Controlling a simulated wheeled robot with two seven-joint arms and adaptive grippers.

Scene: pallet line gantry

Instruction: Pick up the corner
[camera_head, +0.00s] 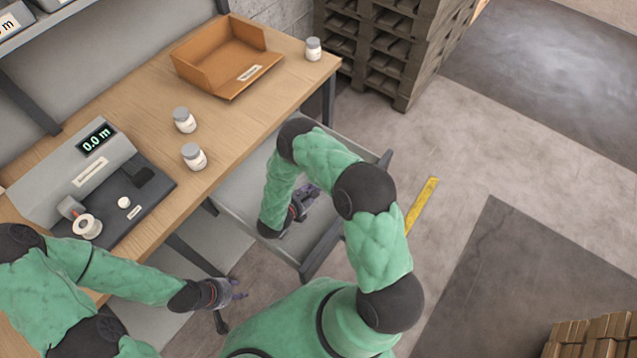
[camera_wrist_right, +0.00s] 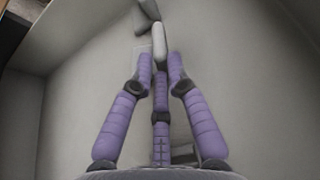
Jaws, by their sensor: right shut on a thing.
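My right gripper (camera_head: 304,203) is down inside an open grey drawer (camera_head: 248,193) under the table. In the right wrist view, its purple fingers (camera_wrist_right: 160,72) are closed together around the near end of a pale grey piece (camera_wrist_right: 159,42), which looks like the corner. Much of that piece is hidden by the fingers, and it cannot be made out in the head view. My left gripper (camera_head: 238,296) is beside the table's front edge, fingers spread and empty.
The wooden table (camera_head: 237,128) holds an orange open box (camera_head: 203,72), several white jars (camera_head: 194,157), and a grey device (camera_head: 80,170) reading 0.0 m with a spool (camera_head: 87,226). Stacked pallets (camera_head: 390,45) stand behind.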

